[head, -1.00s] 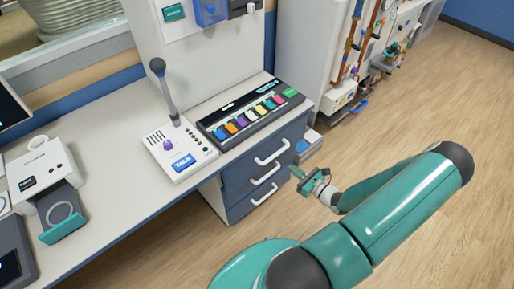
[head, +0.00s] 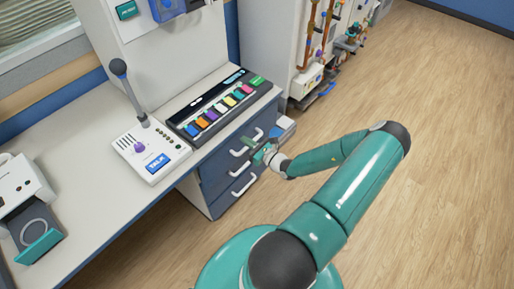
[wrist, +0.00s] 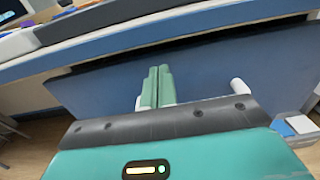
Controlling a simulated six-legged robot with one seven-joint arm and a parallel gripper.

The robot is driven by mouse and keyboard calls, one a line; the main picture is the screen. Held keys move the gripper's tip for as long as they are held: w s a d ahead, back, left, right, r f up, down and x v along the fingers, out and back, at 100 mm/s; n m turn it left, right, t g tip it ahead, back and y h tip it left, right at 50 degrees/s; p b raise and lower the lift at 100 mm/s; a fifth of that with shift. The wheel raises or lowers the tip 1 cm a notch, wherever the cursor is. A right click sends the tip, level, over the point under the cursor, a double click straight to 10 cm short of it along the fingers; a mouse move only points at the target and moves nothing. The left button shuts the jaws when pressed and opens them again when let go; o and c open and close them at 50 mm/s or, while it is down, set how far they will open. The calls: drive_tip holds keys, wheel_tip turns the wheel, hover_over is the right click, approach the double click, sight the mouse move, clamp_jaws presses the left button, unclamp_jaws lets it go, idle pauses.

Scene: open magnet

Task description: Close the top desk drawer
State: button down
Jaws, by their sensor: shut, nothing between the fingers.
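The top desk drawer (head: 217,160) is the upper blue drawer under the right end of the desk, with a white handle. In the wrist view its blue front (wrist: 215,75) fills the middle, and a dark strip shows between its top edge and the desktop, so it appears to stand out a little. My gripper (head: 247,143) is at this drawer's front, near the handle. In the wrist view its two green fingers (wrist: 157,86) are shut together and empty. Parts of the white handle (wrist: 239,87) show on both sides of them. Whether the fingertips touch the front I cannot tell.
Another blue drawer with a white handle (head: 245,185) lies below. The desktop (head: 95,190) holds a microphone console (head: 150,150) and a panel of coloured keys (head: 220,108). A white and blue box (head: 284,128) stands right of the drawers. The wooden floor to the right is clear.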

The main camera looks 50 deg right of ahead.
sight(237, 135)
drive_tip(key=shift+w, duration=1)
drive_tip(key=w, duration=0.4)
drive_tip(key=shift+a, duration=0.15)
drive_tip(key=shift+w+r, duration=0.15)
drive_tip(key=shift+w, duration=0.25)
